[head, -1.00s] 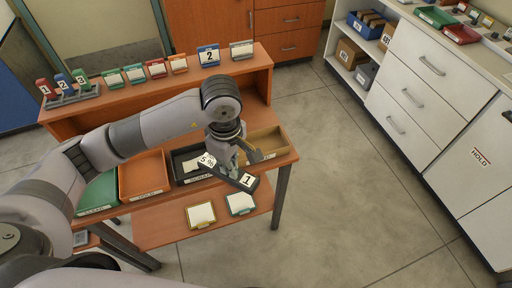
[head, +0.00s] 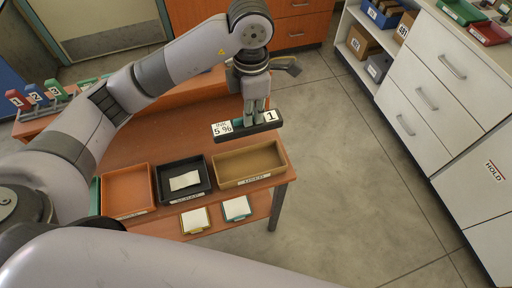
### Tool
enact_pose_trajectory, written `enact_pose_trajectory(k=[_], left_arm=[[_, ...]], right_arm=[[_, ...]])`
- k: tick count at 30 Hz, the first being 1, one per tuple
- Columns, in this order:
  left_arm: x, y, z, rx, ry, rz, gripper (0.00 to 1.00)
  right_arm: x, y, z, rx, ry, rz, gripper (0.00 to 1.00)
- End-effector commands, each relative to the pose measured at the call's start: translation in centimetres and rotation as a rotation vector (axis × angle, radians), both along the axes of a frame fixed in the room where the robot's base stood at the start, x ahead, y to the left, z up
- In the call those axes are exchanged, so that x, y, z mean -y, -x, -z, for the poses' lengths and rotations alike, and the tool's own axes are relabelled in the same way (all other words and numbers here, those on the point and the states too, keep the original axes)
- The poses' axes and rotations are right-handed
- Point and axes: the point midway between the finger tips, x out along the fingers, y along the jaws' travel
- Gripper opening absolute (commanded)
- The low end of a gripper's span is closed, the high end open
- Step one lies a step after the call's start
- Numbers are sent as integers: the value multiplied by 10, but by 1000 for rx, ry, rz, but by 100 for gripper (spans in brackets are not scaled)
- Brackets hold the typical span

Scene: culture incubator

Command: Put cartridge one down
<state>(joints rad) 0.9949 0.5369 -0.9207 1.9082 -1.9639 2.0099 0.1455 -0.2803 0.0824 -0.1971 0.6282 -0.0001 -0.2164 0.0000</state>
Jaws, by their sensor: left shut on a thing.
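Cartridge one (head: 239,131) is a dark bar with a white "1" label at its right end and a "5%" label at its left end. My left gripper (head: 255,115) is shut on it near the middle and holds it in the air, roughly level. In the head view it appears just beyond the tan tray (head: 283,158), over the orange-brown table (head: 145,150). The cartridge looks clear of the tray, with a gap below it. My right gripper is out of view.
An orange tray (head: 127,212) and a black tray (head: 162,195) holding a paper slip (head: 184,181) stand left of the tan tray. Numbered cartridges (head: 34,97) stand in a rack at far left. Two cards lie on the lower shelf (head: 255,212). White drawers (head: 425,90) stand right.

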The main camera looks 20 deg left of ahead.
Motion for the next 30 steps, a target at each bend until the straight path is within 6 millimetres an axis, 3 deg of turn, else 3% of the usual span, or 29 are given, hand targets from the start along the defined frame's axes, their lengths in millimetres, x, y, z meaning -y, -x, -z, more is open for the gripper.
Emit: enact_pose_trajectory(k=[5, 12, 15, 21, 25, 30], left_arm=[[0, 2, 21, -7, 0, 1, 0], [0, 3, 83, -8, -1, 0, 0], [0, 3, 109, -8, -1, 0, 0], [0, 2, 147, -1, 0, 1, 0], [1, 2, 157, -2, 1, 3, 0], [0, 3, 180, -4, -1, 1, 0]], right_arm=[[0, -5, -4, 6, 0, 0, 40], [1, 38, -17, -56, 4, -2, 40], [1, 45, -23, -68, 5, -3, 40], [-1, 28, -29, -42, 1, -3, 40], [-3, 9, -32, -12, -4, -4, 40], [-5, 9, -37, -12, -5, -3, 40]])
